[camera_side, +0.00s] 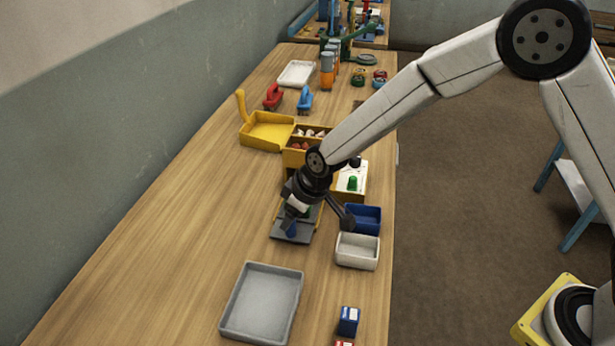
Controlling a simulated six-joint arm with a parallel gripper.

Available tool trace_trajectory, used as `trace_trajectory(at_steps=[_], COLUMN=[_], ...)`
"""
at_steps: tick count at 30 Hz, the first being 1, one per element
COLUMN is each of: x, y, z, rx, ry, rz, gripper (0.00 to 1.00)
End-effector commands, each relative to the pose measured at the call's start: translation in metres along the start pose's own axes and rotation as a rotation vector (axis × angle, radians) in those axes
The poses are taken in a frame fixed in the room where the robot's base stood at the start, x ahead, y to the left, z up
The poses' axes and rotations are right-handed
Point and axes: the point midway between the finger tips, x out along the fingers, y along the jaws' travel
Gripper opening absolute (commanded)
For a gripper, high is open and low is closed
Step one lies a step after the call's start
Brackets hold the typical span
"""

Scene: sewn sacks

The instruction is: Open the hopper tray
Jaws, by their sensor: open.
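My gripper (318,218) is low over the middle of the bench, its jaws spread apart. It is above a small fixture with a dark grey base plate (293,236), and it hides most of that fixture. A bit of blue and green shows under the jaws. A yellow compartment box (294,158) with small red and white items stands just behind my gripper. I cannot tell for certain which part is the hopper tray, nor whether my jaws touch anything.
A blue bin (366,220) and a white bin (357,252) stand close to the right of my gripper. A grey tray (262,302) and a blue box (348,321) are in front. A yellow scoop-like tray (268,132) is behind. The left bench (170,235) is clear.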

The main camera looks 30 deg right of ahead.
Motion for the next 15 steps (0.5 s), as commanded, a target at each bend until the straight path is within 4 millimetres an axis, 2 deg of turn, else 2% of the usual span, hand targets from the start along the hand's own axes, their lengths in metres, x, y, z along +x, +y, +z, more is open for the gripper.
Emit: trace_trajectory(at_steps=[6, 15], x=[-0.024, -0.037], y=[0.0, 0.0], z=[0.0, 0.001], rx=[0.0, 0.001], ry=[0.001, -0.001], rz=[0.001, 0.0], gripper=[0.7, 0.7])
